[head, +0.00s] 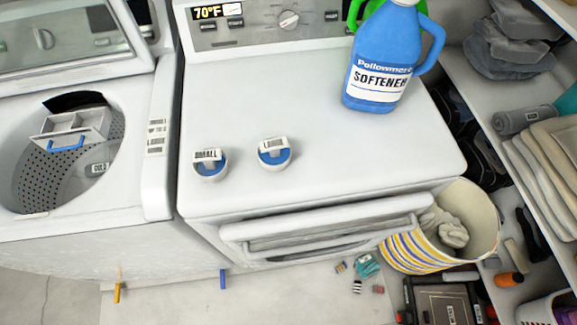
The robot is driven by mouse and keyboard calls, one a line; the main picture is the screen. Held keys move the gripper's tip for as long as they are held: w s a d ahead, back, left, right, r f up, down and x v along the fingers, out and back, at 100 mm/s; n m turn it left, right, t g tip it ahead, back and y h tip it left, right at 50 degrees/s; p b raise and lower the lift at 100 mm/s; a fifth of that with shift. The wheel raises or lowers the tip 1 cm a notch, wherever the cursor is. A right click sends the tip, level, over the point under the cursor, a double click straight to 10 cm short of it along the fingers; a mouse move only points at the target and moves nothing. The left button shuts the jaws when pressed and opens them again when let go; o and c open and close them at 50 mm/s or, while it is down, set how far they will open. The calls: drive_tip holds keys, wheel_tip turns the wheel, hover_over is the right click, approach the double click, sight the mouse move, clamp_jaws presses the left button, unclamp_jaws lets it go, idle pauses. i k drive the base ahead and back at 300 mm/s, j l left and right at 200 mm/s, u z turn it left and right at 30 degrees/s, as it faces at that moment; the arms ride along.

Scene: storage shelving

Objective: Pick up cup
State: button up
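Two small white round cups with blue inside stand apart on the white top of the dryer in the head view. The left cup (210,172) has a label reading "SMALL". The right cup (273,160) has a label too small to read for certain. My gripper is not in view. The task's word "cup" could fit either one.
A blue softener jug (378,65) stands at the back right of the dryer top (330,120), with a green container behind it. An open washer (80,235) is at left. A striped basket (415,250) and shelving (480,90) are at right. The dryer top around the cups is clear.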

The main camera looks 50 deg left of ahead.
sight(211, 163)
drive_tip(key=i+l+u, duration=0.15)
drive_tip(key=l+u, duration=0.25)
drive_tip(key=i+l+u, duration=0.1)
drive_tip(key=l+u, duration=0.15)
drive_tip(key=u, duration=0.15)
drive_tip(key=l+u, duration=0.4)
